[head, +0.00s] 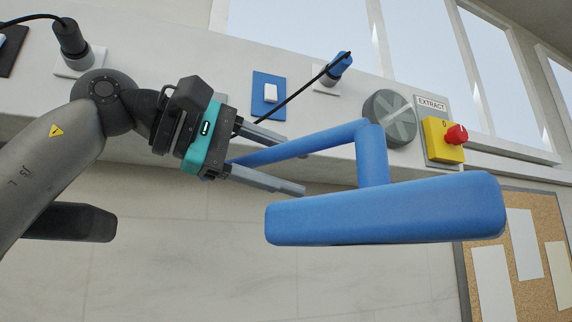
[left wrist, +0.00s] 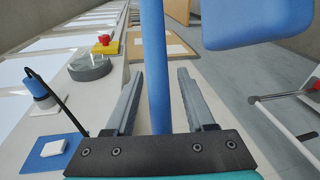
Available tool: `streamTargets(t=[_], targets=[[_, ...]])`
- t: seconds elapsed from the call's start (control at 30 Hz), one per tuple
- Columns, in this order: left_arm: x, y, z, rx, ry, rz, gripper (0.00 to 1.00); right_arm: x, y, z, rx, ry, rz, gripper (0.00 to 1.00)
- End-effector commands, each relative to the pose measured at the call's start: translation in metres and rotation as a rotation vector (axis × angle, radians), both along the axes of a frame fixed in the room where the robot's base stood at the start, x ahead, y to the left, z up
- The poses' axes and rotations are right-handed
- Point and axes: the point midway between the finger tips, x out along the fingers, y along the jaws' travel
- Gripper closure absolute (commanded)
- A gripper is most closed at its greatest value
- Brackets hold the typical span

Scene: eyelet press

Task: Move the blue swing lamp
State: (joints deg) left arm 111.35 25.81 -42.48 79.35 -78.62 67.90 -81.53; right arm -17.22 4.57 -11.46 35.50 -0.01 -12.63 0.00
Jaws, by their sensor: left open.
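The blue swing lamp has a long rounded head (head: 390,212) in the middle right of the head view, hung from a bent blue arm (head: 300,146). My left gripper (head: 296,166) comes in from the left with its two fingers apart, one on each side of the lamp's arm. In the left wrist view the lamp's arm (left wrist: 155,70) runs between the open fingers (left wrist: 157,80), with gaps on both sides. The lamp's head (left wrist: 250,20) shows at the upper right there. My right gripper is in neither view.
The wall panel carries a blue-plated switch (head: 269,95), a blue plug (head: 338,66) with a black cable, a grey dial (head: 389,117) and a red button on a yellow box (head: 440,141). A cork board (head: 540,215) hangs at the right. Space below the lamp looks clear.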

Motion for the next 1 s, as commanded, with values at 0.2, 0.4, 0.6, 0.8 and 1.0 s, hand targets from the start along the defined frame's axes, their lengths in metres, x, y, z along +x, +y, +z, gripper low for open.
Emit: streamTargets(t=[0.2,0.4,0.6,0.8,1.0], targets=[[0.0005,-0.0006,-0.0003,0.000,0.001,0.000,0.45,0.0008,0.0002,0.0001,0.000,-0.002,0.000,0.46],[0.0003,-0.0004,-0.0001,0.000,0.001,0.000,0.65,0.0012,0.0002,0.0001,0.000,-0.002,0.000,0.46],[0.0001,-0.0003,-0.0001,0.000,0.000,0.000,0.87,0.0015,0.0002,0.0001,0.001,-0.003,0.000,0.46],[0.0001,-0.0002,-0.0003,0.001,0.000,0.000,1.00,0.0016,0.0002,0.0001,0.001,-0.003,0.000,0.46],[0.0001,-0.0003,-0.0004,0.001,0.000,0.000,1.00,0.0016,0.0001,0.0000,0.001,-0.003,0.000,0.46]])
